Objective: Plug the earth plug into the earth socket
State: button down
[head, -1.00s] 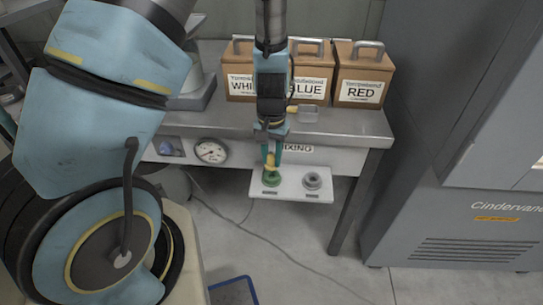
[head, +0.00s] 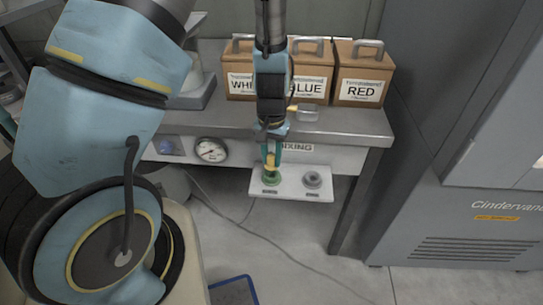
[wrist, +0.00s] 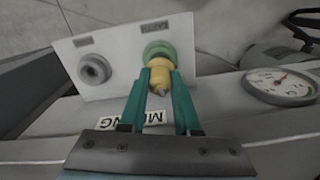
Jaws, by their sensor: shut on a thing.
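My gripper (head: 271,157) points down in front of the mixing bench and is shut on the yellow earth plug (head: 270,161). In the wrist view my gripper (wrist: 161,85) has its two teal fingers on either side of the yellow plug (wrist: 160,74). The green earth socket (head: 271,179) sits on the left of a small white panel (head: 292,195). The socket (wrist: 159,50) also shows in the wrist view under an EARTH label. The plug's end is at the green socket; how deep it sits is hidden.
A grey socket (head: 312,180) is on the same panel, to the right. A round gauge (head: 211,150) is on the bench front. WHITE, BLUE and RED boxes (head: 358,75) stand on the bench. A cable (head: 262,238) runs across the floor, and a grey cabinet (head: 460,200) stands at right.

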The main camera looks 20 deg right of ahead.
jog(key=shift+f+b, duration=1)
jog(key=shift+f, duration=0.5)
jog(key=c, duration=0.5)
grip_release()
jog(key=shift+c, duration=0.2)
notch_tip(320, 180, up, 11)
jog(key=shift+f, duration=0.1)
dwell(0.3)
